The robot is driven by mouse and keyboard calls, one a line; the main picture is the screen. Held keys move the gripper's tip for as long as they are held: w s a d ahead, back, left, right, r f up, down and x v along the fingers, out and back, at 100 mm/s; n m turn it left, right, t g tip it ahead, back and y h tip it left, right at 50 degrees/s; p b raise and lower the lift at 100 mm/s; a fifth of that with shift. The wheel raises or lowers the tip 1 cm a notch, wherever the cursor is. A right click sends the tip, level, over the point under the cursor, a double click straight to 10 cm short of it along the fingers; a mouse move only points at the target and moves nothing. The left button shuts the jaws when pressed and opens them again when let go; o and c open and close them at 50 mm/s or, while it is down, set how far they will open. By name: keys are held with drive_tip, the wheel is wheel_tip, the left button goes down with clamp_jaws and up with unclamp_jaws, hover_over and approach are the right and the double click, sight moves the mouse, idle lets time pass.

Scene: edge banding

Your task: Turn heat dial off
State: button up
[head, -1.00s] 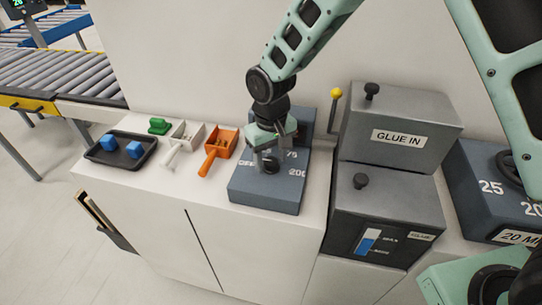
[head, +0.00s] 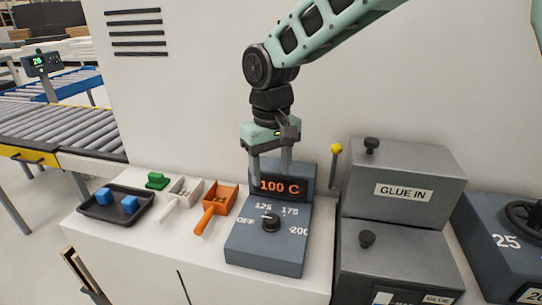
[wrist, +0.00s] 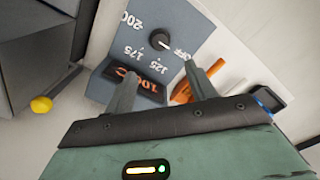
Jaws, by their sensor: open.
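The heat dial (head: 270,222) is a small black knob on the sloped top of a blue-grey control box (head: 262,257). Labels OFF, 125, 175 and 200 ring it. The dial also shows in the wrist view (wrist: 157,40), with a small white mark that seems to be on its OFF-facing side; its exact angle is hard to tell. The display (head: 280,186) behind it reads 100 C in orange. My gripper (head: 271,178) is open and empty, pointing down above and behind the dial, in front of the display and apart from the knob.
An orange scoop (head: 220,197), a white scoop (head: 184,190) and a black tray (head: 118,203) with blue blocks lie left of the box. A yellow-tipped lever (head: 336,149) and the GLUE IN box (head: 403,190) stand close on the right.

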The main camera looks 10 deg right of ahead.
drive_tip(key=shift+r, duration=2.2)
drive_tip(key=s+d+f+n, duration=0.1)
drive_tip(key=s+d+f, duration=0.1)
drive_tip(key=s, duration=0.6)
drive_tip(key=s+d+f+n+b, duration=0.1)
drive_tip(key=s+d+f, duration=0.1)
drive_tip(key=s, duration=0.7)
drive_tip(key=s+d+f+n+b, duration=0.1)
drive_tip(key=s+f, duration=0.3)
drive_tip(key=s, duration=0.5)
drive_tip(key=shift+d+f+y, duration=0.25)
drive_tip(key=shift+d+y, duration=0.05)
drive_tip(key=shift+d, duration=0.4)
